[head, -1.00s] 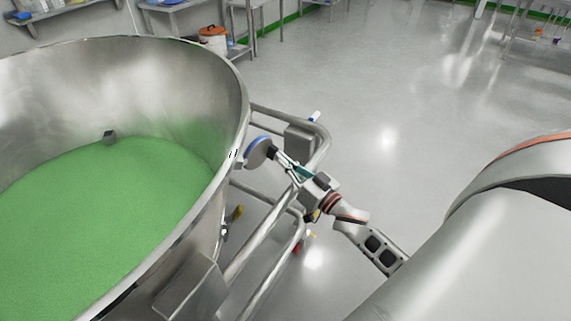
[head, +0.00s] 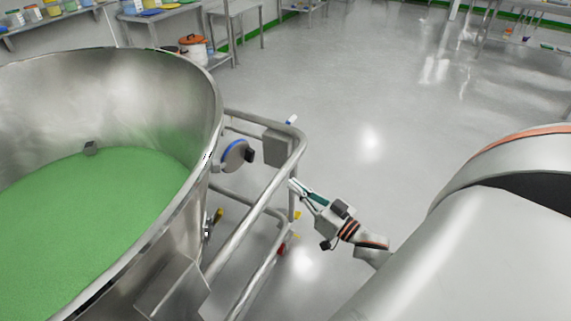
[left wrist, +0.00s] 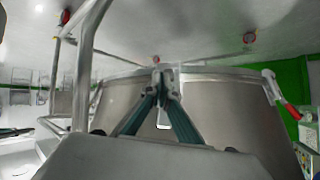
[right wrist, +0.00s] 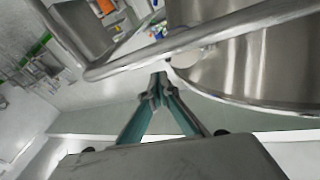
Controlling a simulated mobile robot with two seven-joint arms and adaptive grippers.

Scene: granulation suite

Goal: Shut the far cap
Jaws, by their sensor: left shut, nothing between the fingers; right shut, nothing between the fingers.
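The far cap (head: 236,155) is a round grey disc with a blue rim and a dark knob (head: 250,155). It stands by the outer right wall of the steel vessel (head: 212,110), inside the tubular rail; whether it lies flush on its port I cannot tell. My right gripper (head: 293,185) is shut and empty, to the right of and below the cap, apart from it and by the rail. Its closed fingers also show in the right wrist view (right wrist: 160,88). My left gripper (left wrist: 163,88) is shut and empty near a steel vessel surface in the left wrist view; the head view does not show it.
A tubular rail (head: 262,203) with a grey box (head: 278,148) runs beside the vessel, close to my right gripper. Green powder (head: 100,220) fills the vessel's bottom. An orange-lidded bucket (head: 194,48) stands behind.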

